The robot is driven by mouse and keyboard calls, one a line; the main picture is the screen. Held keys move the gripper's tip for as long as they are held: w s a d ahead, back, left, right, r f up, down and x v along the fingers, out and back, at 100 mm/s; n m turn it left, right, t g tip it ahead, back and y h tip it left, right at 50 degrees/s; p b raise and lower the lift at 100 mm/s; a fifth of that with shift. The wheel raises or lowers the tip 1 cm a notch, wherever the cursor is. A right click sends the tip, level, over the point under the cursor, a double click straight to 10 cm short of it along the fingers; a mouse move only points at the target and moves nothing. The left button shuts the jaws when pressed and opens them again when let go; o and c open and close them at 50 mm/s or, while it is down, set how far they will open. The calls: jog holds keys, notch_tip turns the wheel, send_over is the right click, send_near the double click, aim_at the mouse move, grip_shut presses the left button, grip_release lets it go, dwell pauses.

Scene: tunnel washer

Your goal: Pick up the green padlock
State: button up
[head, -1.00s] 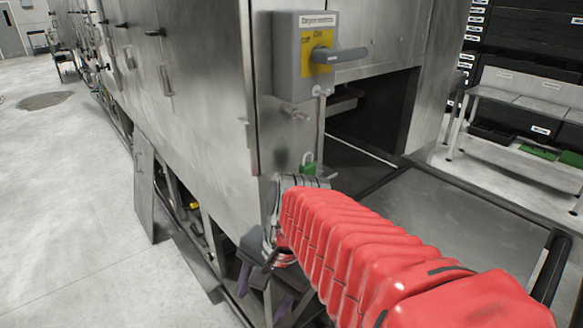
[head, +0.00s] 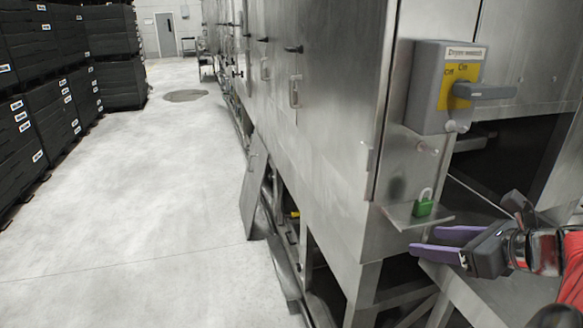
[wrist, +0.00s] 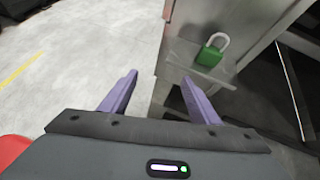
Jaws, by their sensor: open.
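The green padlock (head: 424,206) has a pale metal shackle and sits on a small metal shelf (head: 408,217) on the corner of the machine, below the switch box. In the wrist view the padlock (wrist: 211,54) is beyond the fingers and right of their middle, on the same shelf. My gripper (head: 428,245) has purple fingers. It is open and empty, just below and in front of the shelf in the head view, with its fingers pointing left. The wrist view shows both fingers of my gripper (wrist: 160,85) spread apart. Nothing hides the padlock.
A grey switch box (head: 428,95) with a yellow plate and grey handle juts out above the shelf. A loose metal panel (head: 254,185) leans against the machine. The floor at left is clear up to black crate stacks (head: 45,85).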

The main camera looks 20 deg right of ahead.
jog(key=s+d+r+m+t+h, duration=0.2)
jog(key=d+r+m, duration=0.1)
jog(key=d, duration=0.4)
jog(key=shift+d+r+t+h, duration=0.2)
jog(key=shift+r+t+h, duration=0.1)
jog(key=shift+r, duration=0.5)
jog(key=shift+f, duration=0.1)
send_near(427, 207)
jog(key=shift+x, duration=2)
jog(key=shift+d, duration=0.15)
jog(key=shift+a+x, duration=0.2)
jog(key=shift+x, duration=2.4)
jog(key=shift+c, duration=0.2)
jog(key=c, duration=1.1)
